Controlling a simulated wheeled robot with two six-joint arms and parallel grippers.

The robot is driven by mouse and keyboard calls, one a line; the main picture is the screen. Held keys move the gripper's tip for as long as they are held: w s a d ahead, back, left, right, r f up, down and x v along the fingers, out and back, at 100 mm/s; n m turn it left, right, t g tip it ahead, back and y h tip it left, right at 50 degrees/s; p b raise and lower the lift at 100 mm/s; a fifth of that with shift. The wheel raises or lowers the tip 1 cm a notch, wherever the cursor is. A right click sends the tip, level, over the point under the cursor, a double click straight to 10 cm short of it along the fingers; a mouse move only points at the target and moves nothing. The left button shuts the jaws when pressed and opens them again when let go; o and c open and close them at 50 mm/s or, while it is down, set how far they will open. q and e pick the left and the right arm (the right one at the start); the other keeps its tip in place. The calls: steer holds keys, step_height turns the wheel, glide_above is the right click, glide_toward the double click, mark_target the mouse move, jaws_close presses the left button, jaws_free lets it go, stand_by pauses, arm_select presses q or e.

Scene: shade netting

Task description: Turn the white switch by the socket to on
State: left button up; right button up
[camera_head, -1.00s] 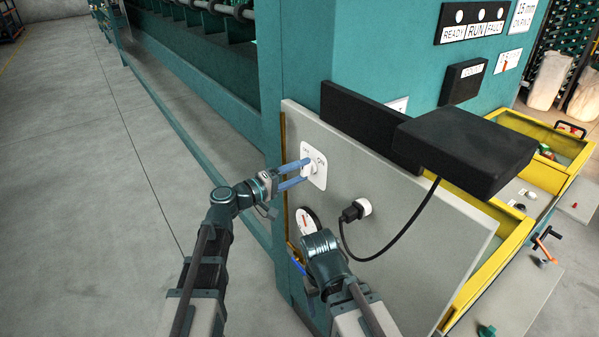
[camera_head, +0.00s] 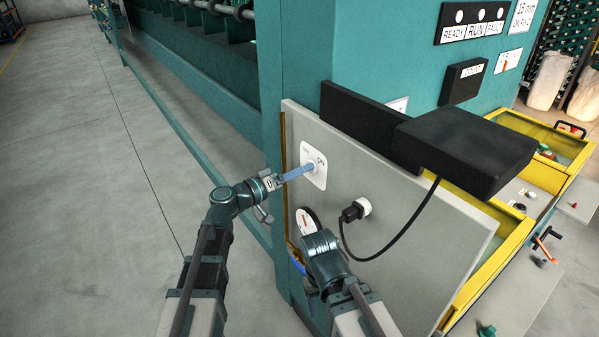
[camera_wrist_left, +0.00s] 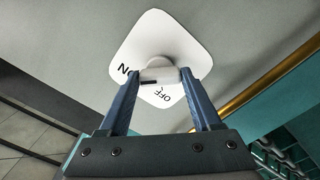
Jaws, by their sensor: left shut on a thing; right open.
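The white switch knob (camera_wrist_left: 158,68) stands on a white plate (camera_head: 318,181) on the grey panel, left of the socket (camera_head: 364,206). The plate also shows in the left wrist view (camera_wrist_left: 150,32), with ON at the left of the knob and OFF below it. My left gripper (camera_head: 310,168) is shut on the knob; in the left wrist view its blue fingers (camera_wrist_left: 160,80) sit on either side. A short dark mark shows on the knob's near side. My right gripper (camera_head: 300,270) is low by the panel's left edge, open and mostly hidden by its own wrist.
A black plug (camera_head: 350,213) sits in the socket with its cable (camera_head: 392,245) curving up to a black box (camera_head: 465,150) that juts out. A round gauge (camera_head: 306,222) is below the switch. Open floor (camera_head: 90,180) lies to the left.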

arm_select(q)
steer(key=shift+f, duration=0.1)
stand_by(0.3)
steer(key=o, duration=1.4)
steer(key=v, duration=1.4)
